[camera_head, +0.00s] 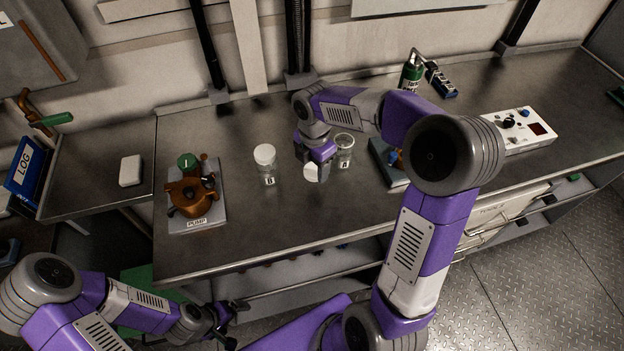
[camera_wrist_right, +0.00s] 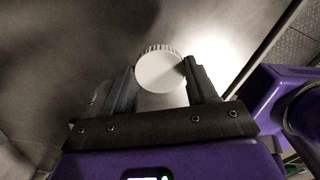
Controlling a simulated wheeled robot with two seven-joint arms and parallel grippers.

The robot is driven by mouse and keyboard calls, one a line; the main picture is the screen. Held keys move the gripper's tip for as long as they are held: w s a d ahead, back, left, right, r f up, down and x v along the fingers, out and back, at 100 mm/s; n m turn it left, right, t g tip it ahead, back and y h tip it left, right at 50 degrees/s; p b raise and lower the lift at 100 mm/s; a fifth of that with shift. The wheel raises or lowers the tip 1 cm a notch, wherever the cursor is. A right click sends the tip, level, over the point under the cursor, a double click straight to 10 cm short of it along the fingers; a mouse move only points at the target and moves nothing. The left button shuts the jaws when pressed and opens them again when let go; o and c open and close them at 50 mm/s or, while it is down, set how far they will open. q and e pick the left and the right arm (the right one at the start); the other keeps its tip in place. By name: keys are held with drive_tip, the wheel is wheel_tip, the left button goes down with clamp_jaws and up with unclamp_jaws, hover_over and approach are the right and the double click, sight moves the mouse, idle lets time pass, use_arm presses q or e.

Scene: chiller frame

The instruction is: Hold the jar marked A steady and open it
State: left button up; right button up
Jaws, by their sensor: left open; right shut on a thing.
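The jar marked A (camera_head: 344,152) stands upright on the bench. It is clear glass, its top shows no lid, and my right arm's gripper is just left of it. My right gripper (camera_head: 318,166) is shut on a white lid (camera_head: 311,173), held apart from the jar. The right wrist view shows the ribbed round lid (camera_wrist_right: 160,70) between the two fingers. My left gripper (camera_head: 230,322) is open and empty, low in front of the bench and far from the jar. The underside of the lid is hidden.
A second jar, marked B (camera_head: 267,168), stands left with its white lid on. A pump (camera_head: 190,193) is further left. A blue-grey block (camera_head: 386,162) lies right of jar A, partly behind my arm. A white control box (camera_head: 518,131) is far right. The front bench middle is clear.

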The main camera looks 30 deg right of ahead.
sight(314, 186)
drive_tip(key=shift+f+b, duration=0.75)
drive_tip(key=shift+f, duration=2.25)
drive_tip(key=shift+f, duration=0.15)
drive_tip(key=o, duration=1.2)
drive_tip(key=shift+c, duration=0.2)
wheel_tip(314, 186, up, 11)
drive_tip(key=p, duration=0.3)
drive_tip(key=shift+r, duration=0.7)
